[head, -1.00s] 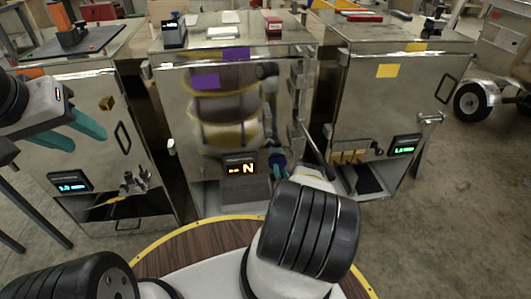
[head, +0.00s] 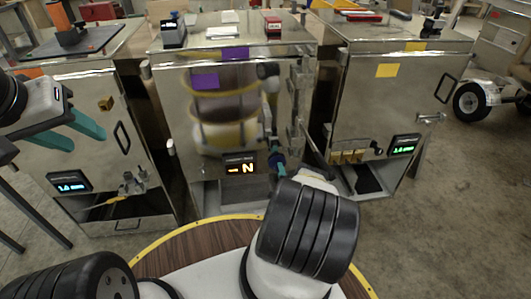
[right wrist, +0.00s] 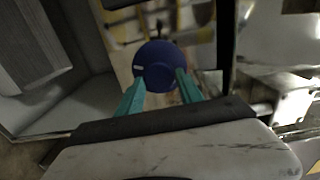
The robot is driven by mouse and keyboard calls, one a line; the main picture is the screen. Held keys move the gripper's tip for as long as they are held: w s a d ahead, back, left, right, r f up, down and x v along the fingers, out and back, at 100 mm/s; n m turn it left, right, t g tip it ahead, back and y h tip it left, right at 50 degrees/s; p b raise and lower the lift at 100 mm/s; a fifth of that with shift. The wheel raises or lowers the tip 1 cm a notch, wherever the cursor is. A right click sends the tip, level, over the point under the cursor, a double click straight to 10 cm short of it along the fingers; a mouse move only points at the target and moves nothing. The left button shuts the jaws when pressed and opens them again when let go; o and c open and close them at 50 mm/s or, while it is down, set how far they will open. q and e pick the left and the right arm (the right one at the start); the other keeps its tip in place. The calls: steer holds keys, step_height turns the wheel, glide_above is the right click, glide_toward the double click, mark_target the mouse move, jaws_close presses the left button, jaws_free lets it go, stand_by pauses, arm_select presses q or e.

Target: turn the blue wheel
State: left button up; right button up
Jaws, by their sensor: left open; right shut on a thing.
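The blue wheel (right wrist: 160,62) shows in the right wrist view as a round dark-blue knob with a small white mark. My right gripper (right wrist: 159,77) has its two teal fingers on either side of the wheel and is shut on it. In the head view, this gripper (head: 279,164) is at the lower right of the middle metal cabinet (head: 220,110), and my arm's black ribbed link hides part of it. My left gripper (head: 83,130) is open and empty in front of the left cabinet (head: 95,90), its teal fingers apart.
The right cabinet (head: 385,95) has a green display (head: 403,144) and an open bay below. The left cabinet has a blue display (head: 69,182). The middle cabinet's display (head: 239,164) shows an orange N. Bare floor lies to the right, with a wheeled trailer (head: 490,90) behind.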

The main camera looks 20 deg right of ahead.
steer(key=shift+m, duration=0.9)
steer(key=o, duration=1.3)
steer(key=shift+o, duration=0.2)
steer(key=v, duration=0.7)
steer(key=shift+s, duration=0.4)
steer(key=shift+a, duration=0.1)
